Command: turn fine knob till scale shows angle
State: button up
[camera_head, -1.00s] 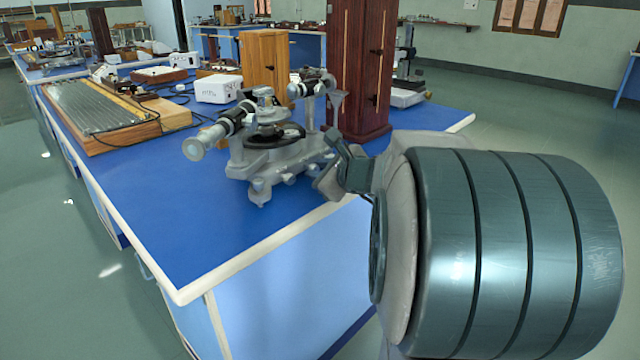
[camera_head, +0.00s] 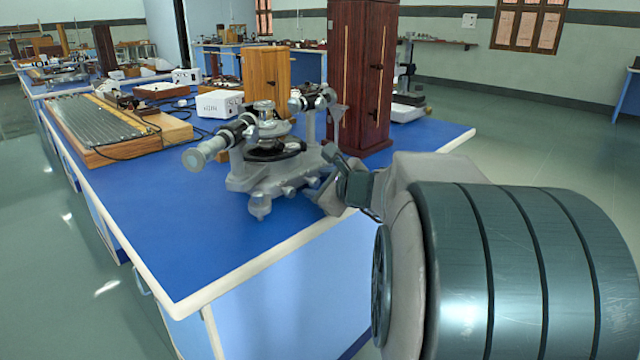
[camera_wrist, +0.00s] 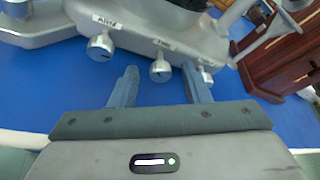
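A grey metal spectrometer (camera_head: 262,178) stands on a blue-topped bench, its telescope (camera_head: 212,148) pointing to the left. Its dark round scale plate (camera_head: 274,154) shows in the head view, but the marks are too small to read. In the wrist view several round knobs stick out of its base: a left knob (camera_wrist: 100,47), a middle knob (camera_wrist: 160,71) and a right knob (camera_wrist: 208,76). Small labels sit above them, too blurred to read surely. My gripper (camera_wrist: 161,76) is open. Its fingers lie either side of the middle knob, with visible gaps; the depth overlap is unclear.
A tall dark wooden cabinet (camera_head: 362,80) stands just behind the spectrometer. A white box (camera_head: 220,104), a lighter wooden box (camera_head: 266,66) and a long ribbed board (camera_head: 100,125) are farther back. The blue bench top (camera_head: 185,225) is clear at front left.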

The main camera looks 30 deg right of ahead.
jog(key=p+v, duration=0.4)
jog(key=v, duration=0.9)
jog(key=shift+s, duration=0.4)
jog(key=shift+r, duration=0.15)
